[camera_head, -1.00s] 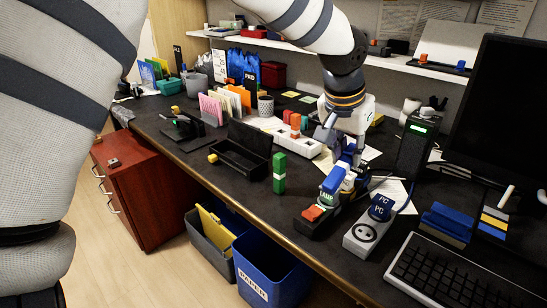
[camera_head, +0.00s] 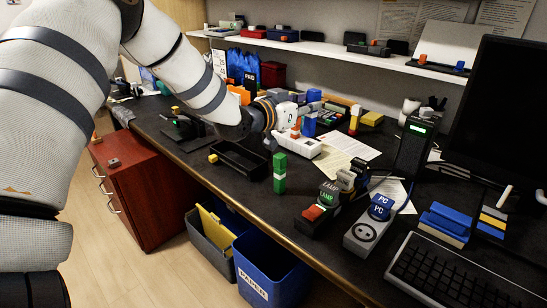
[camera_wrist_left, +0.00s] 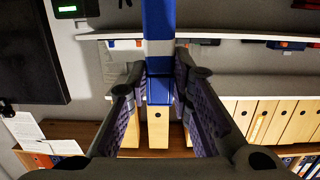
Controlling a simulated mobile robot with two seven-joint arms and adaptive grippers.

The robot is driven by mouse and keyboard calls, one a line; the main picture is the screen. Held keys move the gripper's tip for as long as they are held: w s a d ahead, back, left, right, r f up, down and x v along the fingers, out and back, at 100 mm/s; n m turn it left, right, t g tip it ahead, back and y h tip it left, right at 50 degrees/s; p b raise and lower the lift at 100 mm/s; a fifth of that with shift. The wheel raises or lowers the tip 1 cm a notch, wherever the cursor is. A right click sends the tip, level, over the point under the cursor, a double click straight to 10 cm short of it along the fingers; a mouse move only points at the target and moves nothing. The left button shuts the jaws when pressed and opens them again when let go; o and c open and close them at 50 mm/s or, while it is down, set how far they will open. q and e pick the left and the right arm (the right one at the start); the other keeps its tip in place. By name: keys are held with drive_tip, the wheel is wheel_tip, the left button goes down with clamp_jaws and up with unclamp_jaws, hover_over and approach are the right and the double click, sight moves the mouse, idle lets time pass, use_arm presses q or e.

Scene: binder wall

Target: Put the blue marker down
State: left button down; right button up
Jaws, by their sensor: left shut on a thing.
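The blue marker shows as an upright blue block (camera_head: 309,125) above the desk, just right of my left gripper (camera_head: 312,106). In the left wrist view the blue marker (camera_wrist_left: 158,25) stands between the two dark finger pads of my left gripper (camera_wrist_left: 159,85), which is shut on it. My left arm crosses the head view from the left. The desk top (camera_head: 290,205) lies below; whether the marker touches anything on it cannot be told. My right gripper is not in view.
A black open tray (camera_head: 225,166) and a green-and-white block (camera_head: 280,173) are near the front edge. A white power strip (camera_head: 300,147), papers (camera_head: 345,148), a LAMP plug (camera_head: 329,196) and a PC plug (camera_head: 380,207) are close by. A wall shelf (camera_head: 350,56) runs behind.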

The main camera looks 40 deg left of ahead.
use_arm(q)
drive_tip(key=shift+t, duration=0.7)
drive_tip(key=f+b, duration=0.2)
drive_tip(key=f, duration=0.3)
drive_tip(key=s+a+f+b, duration=0.1)
drive_tip(key=f, duration=0.4)
drive_tip(key=a+f+b, duration=0.1)
drive_tip(key=f+b, duration=0.1)
drive_tip(key=f, duration=0.4)
drive_tip(key=shift+s+a+b, duration=0.15)
drive_tip(key=shift+b, duration=0.15)
drive_tip(key=shift+r, duration=0.2)
drive_tip(key=shift+f, duration=0.1)
drive_tip(key=c, duration=1.4)
unclamp_jaws()
drive_tip(key=shift+c, duration=0.2)
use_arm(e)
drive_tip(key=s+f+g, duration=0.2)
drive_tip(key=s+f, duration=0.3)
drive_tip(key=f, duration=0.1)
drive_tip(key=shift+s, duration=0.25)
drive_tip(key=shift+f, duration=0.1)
